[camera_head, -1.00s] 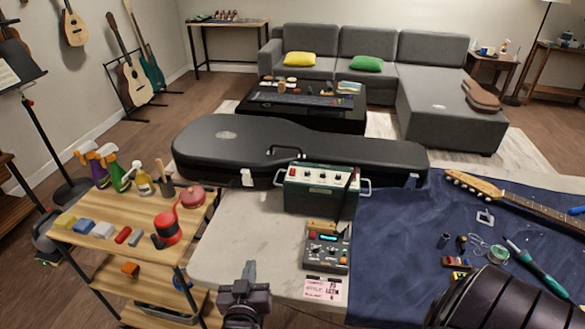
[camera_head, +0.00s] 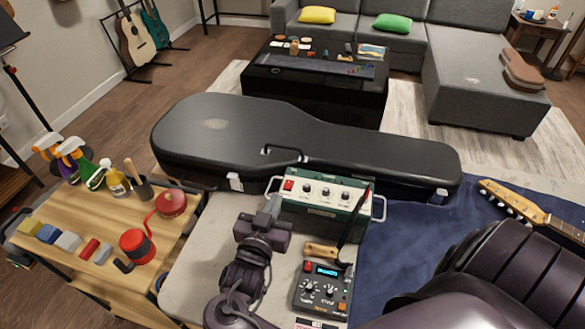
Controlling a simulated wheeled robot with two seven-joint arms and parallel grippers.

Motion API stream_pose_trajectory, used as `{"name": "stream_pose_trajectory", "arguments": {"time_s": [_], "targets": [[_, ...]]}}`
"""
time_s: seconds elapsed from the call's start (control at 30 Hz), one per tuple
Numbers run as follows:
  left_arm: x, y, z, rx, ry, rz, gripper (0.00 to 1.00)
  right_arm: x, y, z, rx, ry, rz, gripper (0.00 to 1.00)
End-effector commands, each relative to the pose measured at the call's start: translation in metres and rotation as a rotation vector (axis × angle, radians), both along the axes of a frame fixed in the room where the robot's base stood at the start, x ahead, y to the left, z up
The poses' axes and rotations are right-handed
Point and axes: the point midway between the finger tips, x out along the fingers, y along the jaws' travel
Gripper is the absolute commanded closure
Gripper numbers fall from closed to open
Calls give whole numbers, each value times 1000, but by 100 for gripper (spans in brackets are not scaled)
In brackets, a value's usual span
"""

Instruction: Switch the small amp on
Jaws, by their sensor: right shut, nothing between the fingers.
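The small amp (camera_head: 322,212) is a green box with a pale top panel, several knobs and side handles, standing in front of the black guitar case. A red switch (camera_head: 288,186) sits at the left end of its panel. I cannot tell whether it is on. My right gripper (camera_head: 271,206) is shut and empty, just below and left of the red switch in the picture, by the amp's left front corner. It covers part of that corner, and I cannot tell whether it touches the amp. My left gripper is not in view.
The guitar case (camera_head: 300,140) lies behind the amp. A pedal unit (camera_head: 322,289) with a lit display and a wooden-handled tool (camera_head: 321,250) lie in front. A guitar neck (camera_head: 530,207) rests on the blue cloth (camera_head: 400,245) at right. A wooden cart (camera_head: 80,267) stands left.

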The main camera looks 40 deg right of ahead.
Motion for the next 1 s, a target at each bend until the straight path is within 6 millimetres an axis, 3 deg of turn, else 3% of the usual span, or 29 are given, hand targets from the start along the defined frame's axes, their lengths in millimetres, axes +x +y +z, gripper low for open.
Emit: {"name": "stream_pose_trajectory", "arguments": {"time_s": [0.2, 0.3, 0.57, 0.7, 0.9, 1.0], "targets": [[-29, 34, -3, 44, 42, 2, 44, 0, 0, 0, 0, 0, 1, 100], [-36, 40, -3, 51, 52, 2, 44, 0, 0, 0, 0, 0, 1, 100], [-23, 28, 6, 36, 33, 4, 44, 15, -17, 1, -4, -1, 0, 100], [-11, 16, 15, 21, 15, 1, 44, 34, -40, -1, -6, 0, -1, 100], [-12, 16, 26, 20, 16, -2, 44, 62, -73, -5, -6, 0, 0, 100], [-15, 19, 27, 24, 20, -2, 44, 67, -78, -20, -3, 7, 1, 100]]}}
